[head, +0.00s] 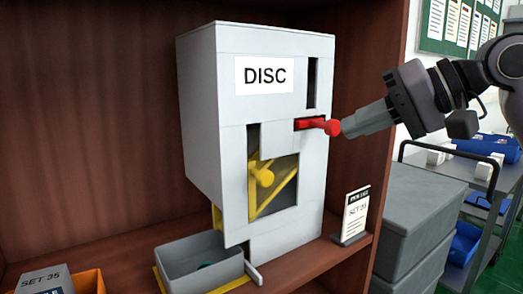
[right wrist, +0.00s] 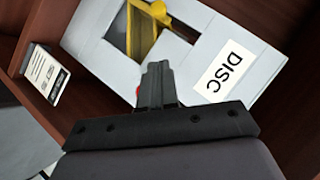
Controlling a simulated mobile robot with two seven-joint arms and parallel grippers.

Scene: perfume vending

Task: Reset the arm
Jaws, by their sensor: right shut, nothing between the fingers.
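My right gripper (head: 350,128) comes in from the right in the head view. Its fingers are shut, with their tips at or very near the red knob (head: 331,127) of the red lever (head: 311,123) on the dispenser's front; I cannot tell whether they touch. The right wrist view also shows the shut fingers (right wrist: 154,70), with a bit of red beside them. The dispenser (head: 230,110) is a white box labelled DISC that also shows in the right wrist view (right wrist: 105,40). My left gripper is not in view.
The dispenser stands in a brown wooden cabinet (head: 90,90). A cart (head: 470,170) and grey bins (head: 410,210) are at the right.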

